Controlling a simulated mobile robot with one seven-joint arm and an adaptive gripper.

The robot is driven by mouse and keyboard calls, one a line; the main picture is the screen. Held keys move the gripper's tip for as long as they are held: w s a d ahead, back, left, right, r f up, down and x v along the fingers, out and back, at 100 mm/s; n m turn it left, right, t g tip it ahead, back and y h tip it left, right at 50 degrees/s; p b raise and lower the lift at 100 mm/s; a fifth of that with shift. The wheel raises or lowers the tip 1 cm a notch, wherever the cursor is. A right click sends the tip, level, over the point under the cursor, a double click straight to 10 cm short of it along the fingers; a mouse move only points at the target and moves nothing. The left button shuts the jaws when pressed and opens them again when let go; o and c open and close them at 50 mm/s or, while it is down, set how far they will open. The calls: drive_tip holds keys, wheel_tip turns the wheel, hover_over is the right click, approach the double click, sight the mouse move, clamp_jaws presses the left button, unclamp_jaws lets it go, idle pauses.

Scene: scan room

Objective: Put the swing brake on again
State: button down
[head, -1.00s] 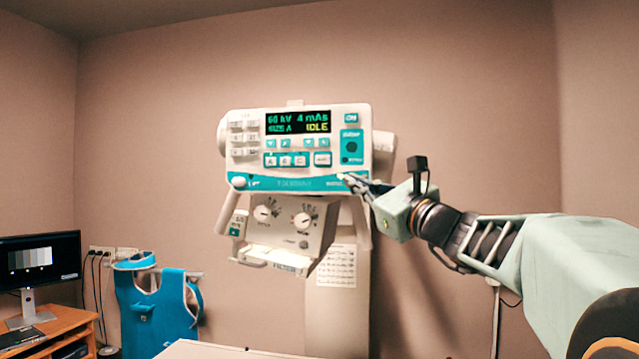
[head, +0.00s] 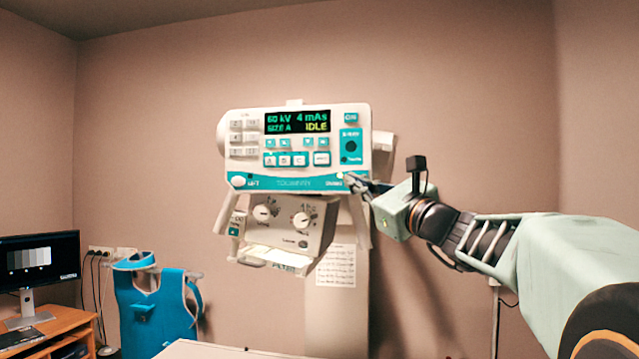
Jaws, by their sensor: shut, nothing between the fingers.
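The X-ray head's control panel (head: 298,150) faces me, with a green display (head: 297,122) reading 60 kV, 4 mAs and IDLE. A teal strip (head: 285,183) runs along its lower edge, with a round white button (head: 239,182) at the left end. The label at the strip's right end looks like it marks the swing brake, but it is too blurred to read surely. My gripper (head: 350,179) is shut and empty, its fingertips at that right end, over or touching the small button there. The fingers partly hide this button.
Below the panel is a collimator box (head: 290,225) with two knobs and a white handle. A blue apron (head: 155,310) hangs at the lower left, beside a monitor (head: 40,258) on a wooden desk (head: 60,332). A pale table edge (head: 215,350) shows at the bottom.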

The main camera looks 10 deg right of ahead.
drive_tip(key=shift+w+d, duration=0.2)
drive_tip(key=shift+w, duration=0.3)
idle(0.7)
drive_tip(key=shift+s, duration=0.1)
drive_tip(key=shift+s+a+b, duration=0.3)
drive_tip(key=shift+s+b, duration=0.25)
drive_tip(key=shift+s, duration=0.15)
drive_tip(key=shift+s+a+r+b, duration=0.1)
drive_tip(key=shift+s+a+b, duration=0.25)
drive_tip(key=shift+s, duration=0.45)
drive_tip(key=shift+s+a+f+b, duration=0.15)
drive_tip(key=shift+s+b, duration=0.25)
drive_tip(key=shift+s, duration=0.45)
drive_tip(key=shift+s+a+r+b, duration=0.15)
drive_tip(key=shift+s+a+b, duration=0.2)
drive_tip(key=shift+s, duration=0.45)
drive_tip(key=shift+w+d, duration=0.1)
